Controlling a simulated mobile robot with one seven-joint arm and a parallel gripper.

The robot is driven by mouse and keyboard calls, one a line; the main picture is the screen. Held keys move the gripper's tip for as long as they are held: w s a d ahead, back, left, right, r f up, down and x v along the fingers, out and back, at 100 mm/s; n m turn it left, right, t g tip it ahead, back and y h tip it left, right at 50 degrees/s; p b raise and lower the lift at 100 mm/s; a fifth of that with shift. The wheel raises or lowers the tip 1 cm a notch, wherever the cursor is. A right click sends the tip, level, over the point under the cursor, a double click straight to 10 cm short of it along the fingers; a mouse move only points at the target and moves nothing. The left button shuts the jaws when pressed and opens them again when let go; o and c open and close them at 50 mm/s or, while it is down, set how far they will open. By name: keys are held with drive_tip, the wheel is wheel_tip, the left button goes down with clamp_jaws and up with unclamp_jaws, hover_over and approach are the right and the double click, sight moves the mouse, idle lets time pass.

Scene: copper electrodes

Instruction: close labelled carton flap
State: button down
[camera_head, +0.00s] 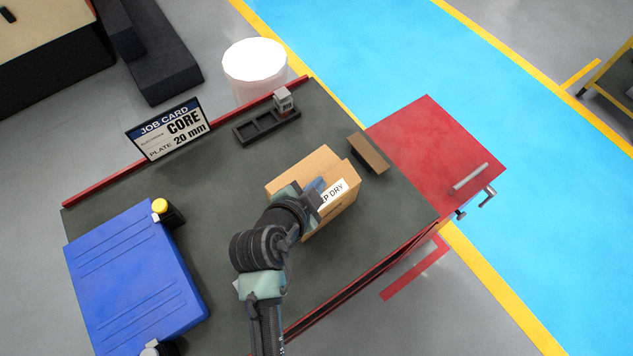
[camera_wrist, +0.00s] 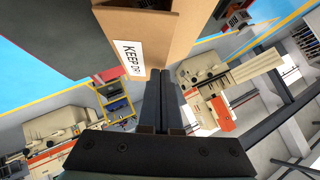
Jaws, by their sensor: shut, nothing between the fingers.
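The cardboard carton (camera_head: 303,171) stands on the dark bench top near the middle of the head view. A white label reading "KEEP DRY", partly covered in the head view, is on its flap (camera_head: 338,196) on the side by my arm. In the wrist view the label (camera_wrist: 129,59) and brown cardboard (camera_wrist: 175,40) show at the top. My gripper (camera_head: 317,186) is at the labelled flap, partly hiding it. In the wrist view its two dark fingers (camera_wrist: 161,100) are together and empty, close to the cardboard. I cannot tell whether they touch it.
A brown block (camera_head: 368,153) lies right of the carton. A dark slotted tray (camera_head: 262,128) and job card sign (camera_head: 168,128) stand behind. A red cabinet (camera_head: 425,150) adjoins the bench's right side.

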idle(0.3)
drive_tip(key=shift+w+a+f+n+g+h+p, duration=0.3)
drive_tip(key=shift+w+n+g+h, duration=0.2)
drive_tip(key=shift+g, duration=0.2)
drive_tip(key=shift+a+f, duration=0.15)
drive_tip(key=shift+w+a+f+g+h+b, duration=0.2)
drive_tip(key=shift+f+g+h+b, duration=0.1)
drive_tip(key=shift+f+b, duration=0.25)
drive_tip(key=shift+r, duration=0.2)
drive_tip(key=shift+d, duration=0.1)
